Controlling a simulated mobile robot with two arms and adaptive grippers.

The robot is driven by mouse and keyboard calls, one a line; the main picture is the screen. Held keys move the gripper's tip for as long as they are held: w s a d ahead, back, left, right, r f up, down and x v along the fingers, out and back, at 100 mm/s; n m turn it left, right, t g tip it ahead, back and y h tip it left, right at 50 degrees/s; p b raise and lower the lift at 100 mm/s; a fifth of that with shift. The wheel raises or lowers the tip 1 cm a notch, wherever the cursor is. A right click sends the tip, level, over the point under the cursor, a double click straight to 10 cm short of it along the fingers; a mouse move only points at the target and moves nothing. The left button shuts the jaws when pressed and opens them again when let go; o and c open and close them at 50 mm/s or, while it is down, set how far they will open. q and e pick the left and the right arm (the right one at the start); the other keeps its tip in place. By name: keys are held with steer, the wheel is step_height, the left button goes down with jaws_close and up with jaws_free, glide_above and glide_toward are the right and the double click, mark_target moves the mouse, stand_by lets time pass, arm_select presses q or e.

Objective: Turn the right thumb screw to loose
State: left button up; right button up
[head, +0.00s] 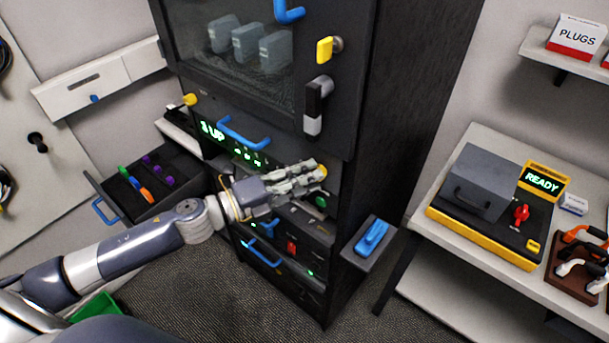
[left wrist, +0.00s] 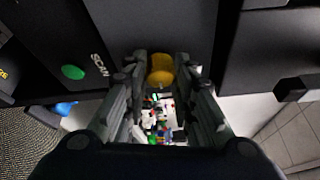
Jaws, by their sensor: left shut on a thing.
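The right thumb screw, a yellow knob (head: 322,172), sits on the right end of the rack's front panel. It also shows in the left wrist view as a round yellow knob (left wrist: 160,68) between the fingertips. My left gripper (head: 318,171) is shut on this knob, a finger on each side. It partly hides the knob in the head view. The left wrist view shows the gripper (left wrist: 160,78) from behind. A second yellow thumb screw (head: 190,99) is at the panel's left end, untouched. My right gripper is not in view.
A blue handle (head: 243,133) and green "1 UP" display (head: 212,131) are left of the gripper. A green SCAN button (head: 320,201) is just below it. A blue-handled block (head: 372,237) juts out lower right. An open drawer (head: 150,190) stands left; a bench (head: 470,265) stands right.

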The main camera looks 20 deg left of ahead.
arm_select(q)
steer(key=shift+f, duration=0.1)
steer(key=o, duration=1.1)
steer(key=shift+c, duration=0.2)
steer(key=shift+s, duration=0.1)
steer(key=v, duration=1.2)
